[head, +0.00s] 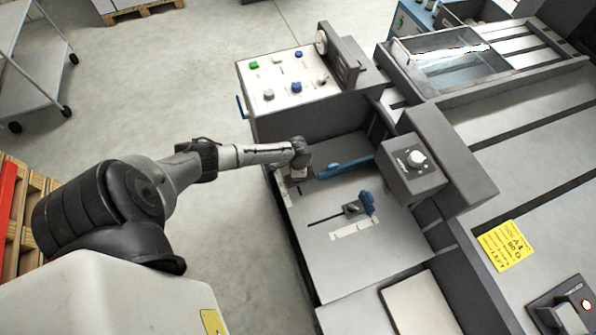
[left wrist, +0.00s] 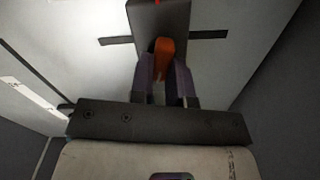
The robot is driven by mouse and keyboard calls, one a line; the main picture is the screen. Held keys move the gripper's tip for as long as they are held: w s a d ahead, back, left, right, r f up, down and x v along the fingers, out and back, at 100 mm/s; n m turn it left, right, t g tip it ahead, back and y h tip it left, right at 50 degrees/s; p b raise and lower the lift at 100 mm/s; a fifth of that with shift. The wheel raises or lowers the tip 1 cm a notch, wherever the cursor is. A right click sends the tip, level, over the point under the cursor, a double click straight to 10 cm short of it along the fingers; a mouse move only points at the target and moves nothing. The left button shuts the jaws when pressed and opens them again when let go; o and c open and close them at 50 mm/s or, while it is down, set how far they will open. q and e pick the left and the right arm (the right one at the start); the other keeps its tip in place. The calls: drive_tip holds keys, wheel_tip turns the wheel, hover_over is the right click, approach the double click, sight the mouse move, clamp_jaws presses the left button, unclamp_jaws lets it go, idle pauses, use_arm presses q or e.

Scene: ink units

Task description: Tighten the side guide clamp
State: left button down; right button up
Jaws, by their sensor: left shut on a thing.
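In the left wrist view, an orange lever (left wrist: 164,50) stands against a dark block (left wrist: 160,12), which sits across a dark slot in a pale metal plate. My left gripper (left wrist: 163,80) has its two fingers on either side of the orange lever, shut on it. In the head view, my left gripper (head: 297,172) is low at the left edge of the grey feed table, beside the left end of a blue guide bar (head: 345,166). The lever is hidden there behind the gripper. My right gripper is not in view.
A small dark block with a blue piece (head: 367,203) sits by a slot on the feed table (head: 375,265). A button panel (head: 290,78) stands behind, and a grey box with a white knob (head: 416,158) overhangs the table's right side. Open floor lies left.

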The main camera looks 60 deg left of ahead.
use_arm(q)
drive_tip(key=m, duration=0.3)
drive_tip(key=shift+s+d+m, duration=0.1)
drive_tip(key=shift+m, duration=1.6)
drive_tip(key=c, duration=1.1)
unclamp_jaws()
wheel_tip(320, 180, up, 14)
drive_tip(key=p, duration=0.3)
drive_tip(key=shift+f+p, duration=0.15)
drive_tip(key=shift+p, duration=0.2)
